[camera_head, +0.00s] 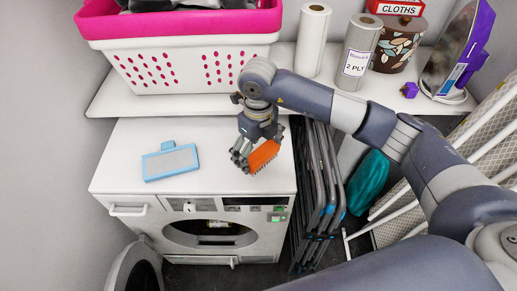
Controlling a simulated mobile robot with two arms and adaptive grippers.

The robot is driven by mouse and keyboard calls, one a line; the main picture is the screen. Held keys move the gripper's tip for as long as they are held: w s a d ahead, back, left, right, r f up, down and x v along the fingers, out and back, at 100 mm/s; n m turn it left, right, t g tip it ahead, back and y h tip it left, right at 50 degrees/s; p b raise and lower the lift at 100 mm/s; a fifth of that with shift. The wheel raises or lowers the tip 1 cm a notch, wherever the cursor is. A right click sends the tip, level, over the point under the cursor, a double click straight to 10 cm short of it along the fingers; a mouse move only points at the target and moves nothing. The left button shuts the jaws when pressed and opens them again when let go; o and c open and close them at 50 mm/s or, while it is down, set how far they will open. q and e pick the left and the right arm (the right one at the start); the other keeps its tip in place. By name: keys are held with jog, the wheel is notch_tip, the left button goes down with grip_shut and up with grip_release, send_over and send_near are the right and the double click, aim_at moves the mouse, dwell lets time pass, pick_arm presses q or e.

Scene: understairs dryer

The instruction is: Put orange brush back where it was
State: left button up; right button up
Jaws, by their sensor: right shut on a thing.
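The orange brush (264,156) is in my right gripper (244,157), over the right part of the white dryer top (215,180). The gripper is shut on the brush, and its fingers hide part of it. The brush is tilted. I cannot tell whether it touches the dryer top. My left gripper is not in view.
A light blue lint filter (170,161) lies on the dryer's left. The shelf (150,106) above holds a pink and white basket (185,52), paper rolls (312,38), a cloths pot (398,42) and an iron (455,50). The dryer door (135,270) is open. Folded racks (322,190) stand right.

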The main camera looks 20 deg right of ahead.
aim_at(259, 152)
jog(key=shift+w+d+f, duration=0.1)
jog(key=shift+w+d, duration=0.1)
jog(key=shift+w, duration=0.35)
jog(key=shift+w+d+f, duration=0.1)
jog(key=shift+w+d, duration=0.05)
jog(key=shift+w, duration=0.35)
notch_tip(259, 152, down, 3)
jog(key=shift+s+r+p, duration=0.1)
jog(key=shift+r+p, duration=0.05)
jog(key=shift+p, duration=0.75)
jog(key=shift+f, duration=0.3)
jog(key=shift+f, duration=0.1)
jog(key=o, duration=0.6)
jog(key=shift+f, duration=0.1)
jog(key=shift+o, duration=0.7)
